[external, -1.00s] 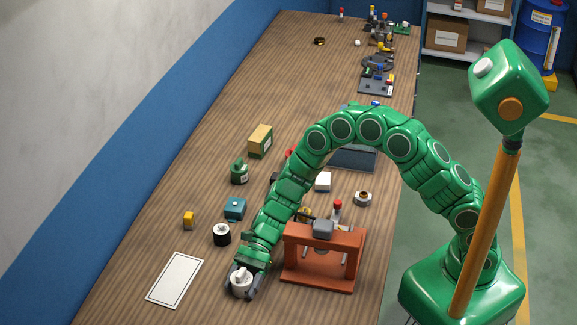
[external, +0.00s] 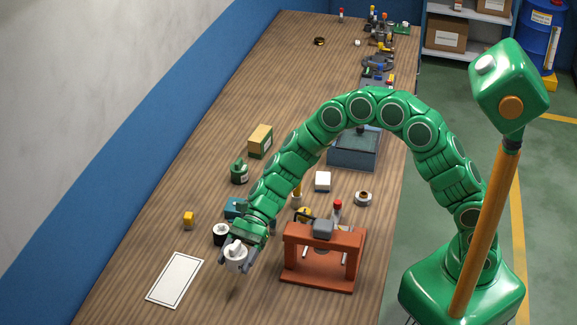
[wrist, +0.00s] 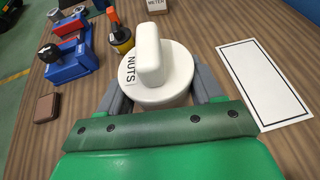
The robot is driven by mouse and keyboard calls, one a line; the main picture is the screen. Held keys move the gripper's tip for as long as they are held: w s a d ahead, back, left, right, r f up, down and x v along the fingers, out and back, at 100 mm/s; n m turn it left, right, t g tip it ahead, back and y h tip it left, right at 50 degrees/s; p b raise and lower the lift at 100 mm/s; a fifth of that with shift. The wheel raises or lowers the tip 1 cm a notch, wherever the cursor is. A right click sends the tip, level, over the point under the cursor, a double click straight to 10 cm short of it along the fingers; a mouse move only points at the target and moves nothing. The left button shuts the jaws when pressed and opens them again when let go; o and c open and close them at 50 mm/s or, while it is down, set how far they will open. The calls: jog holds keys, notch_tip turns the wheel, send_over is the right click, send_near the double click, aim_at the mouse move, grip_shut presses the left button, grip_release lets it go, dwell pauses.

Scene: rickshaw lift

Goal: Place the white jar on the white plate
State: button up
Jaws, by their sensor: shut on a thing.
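The white jar (external: 236,261) has a tall knob on its lid and hangs upright a little above the table, with a shadow below it. In the wrist view the jar (wrist: 158,75) bears the word NUTS. My gripper (external: 236,258) is shut on the jar, with a grey finger on each side of it; it also shows in the wrist view (wrist: 160,92). The white plate (external: 175,279) is a flat rectangle with a dark border line, lying to the left of the jar. In the wrist view the plate (wrist: 264,83) is to the right, bare and apart from the jar.
A black and white jar (external: 221,234) stands just behind my gripper. An orange-red frame (external: 318,284) stands close on the right. Table between jar and plate is clear.

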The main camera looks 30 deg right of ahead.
jog(key=w+a+r+m+t+y, duration=0.1)
jog(key=w+a+r+m+t, duration=0.1)
jog(key=w+a+r, duration=0.15)
send_over(172, 282)
notch_tip(172, 282, down, 9)
jog(key=shift+d+f, duration=0.15)
jog(key=shift+f, duration=0.3)
jog(key=shift+a+f, duration=0.2)
jog(key=shift+f, duration=1.3)
jog(key=shift+f, duration=0.1)
jog(key=o, duration=1.4)
